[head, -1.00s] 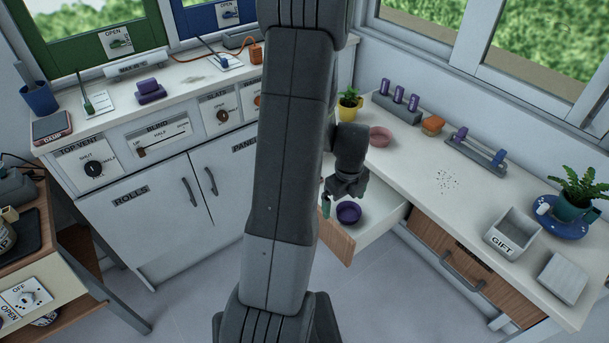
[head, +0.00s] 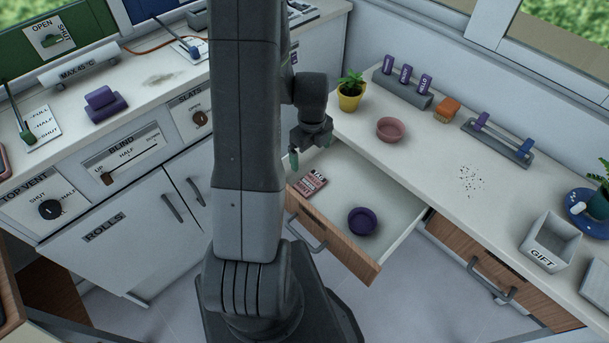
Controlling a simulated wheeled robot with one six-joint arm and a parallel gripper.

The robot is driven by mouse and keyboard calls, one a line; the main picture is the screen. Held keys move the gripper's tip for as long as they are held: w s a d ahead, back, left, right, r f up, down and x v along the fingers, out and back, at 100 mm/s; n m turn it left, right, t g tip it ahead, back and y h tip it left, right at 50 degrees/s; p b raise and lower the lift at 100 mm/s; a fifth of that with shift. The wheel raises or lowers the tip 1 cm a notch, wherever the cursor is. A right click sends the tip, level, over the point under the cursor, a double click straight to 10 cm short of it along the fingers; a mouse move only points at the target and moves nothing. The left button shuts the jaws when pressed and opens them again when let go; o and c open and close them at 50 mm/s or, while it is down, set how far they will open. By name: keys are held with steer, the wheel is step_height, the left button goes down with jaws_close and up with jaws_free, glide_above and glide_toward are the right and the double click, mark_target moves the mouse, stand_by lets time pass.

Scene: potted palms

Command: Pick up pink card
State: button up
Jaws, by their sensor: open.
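A small pink-red card (head: 312,182) with dark and pale print lies flat in the open white drawer (head: 385,180), near its left side. A purple round bowl (head: 362,221) sits in the same drawer, to the right of the card. My gripper (head: 311,149) is open and empty. It appears above the drawer's back left part, higher in the picture than the card and apart from it. My arm hides part of the drawer's left surroundings.
The counter holds a yellow plant pot (head: 350,96), a pink bowl (head: 391,129), an orange block (head: 447,110), a rack with purple and blue pieces (head: 497,142) and a GIFT box (head: 550,241). The drawer's wooden front (head: 332,238) juts out over the floor.

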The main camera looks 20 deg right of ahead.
mark_target(310, 182)
step_height(310, 182, down, 13)
steer(key=shift+s+f+p, duration=0.1)
steer(key=shift+p, duration=0.2)
stand_by(0.5)
steer(key=shift+c, duration=0.4)
steer(key=c, duration=0.7)
